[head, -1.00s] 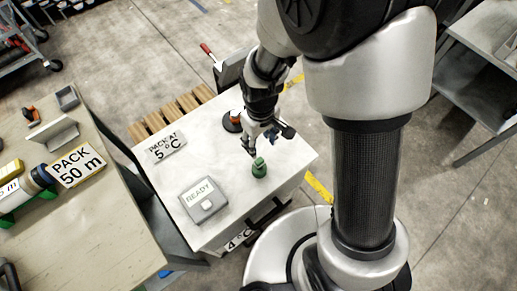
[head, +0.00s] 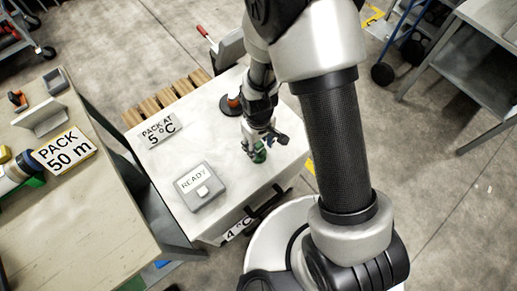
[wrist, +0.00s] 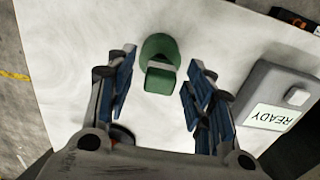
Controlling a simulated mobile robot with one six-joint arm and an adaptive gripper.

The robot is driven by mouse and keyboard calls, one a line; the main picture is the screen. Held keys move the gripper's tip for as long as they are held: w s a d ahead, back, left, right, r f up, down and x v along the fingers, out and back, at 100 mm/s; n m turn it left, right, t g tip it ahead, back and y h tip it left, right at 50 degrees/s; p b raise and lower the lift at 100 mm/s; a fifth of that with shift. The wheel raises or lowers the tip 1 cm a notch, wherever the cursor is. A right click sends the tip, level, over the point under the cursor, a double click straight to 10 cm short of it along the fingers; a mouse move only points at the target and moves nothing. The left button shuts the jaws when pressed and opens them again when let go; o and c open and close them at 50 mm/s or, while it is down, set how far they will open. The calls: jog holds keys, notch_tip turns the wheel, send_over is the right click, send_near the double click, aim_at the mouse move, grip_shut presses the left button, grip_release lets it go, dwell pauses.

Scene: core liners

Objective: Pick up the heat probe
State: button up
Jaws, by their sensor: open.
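A small green object (wrist: 160,64) with a rounded end, a pale band and a blocky end stands on the white cabinet top; I take it to be the heat probe. In the head view the green object (head: 260,156) is partly hidden by my gripper (head: 256,144). In the wrist view my gripper (wrist: 160,85) is open, with a blue-padded finger on each side of the green object and visible gaps between. I cannot tell whether the fingertips have reached its height.
A grey box marked READY (head: 199,187) sits left of my gripper. A "PACK AT 5 °C" sign (head: 161,130) and a dark round base with an orange piece (head: 232,104) stand farther back. A workbench (head: 75,205) with a "PACK 50 m" sign is at left.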

jog(key=shift+f, duration=0.1)
jog(key=shift+c, duration=0.3)
jog(key=c, duration=1.1)
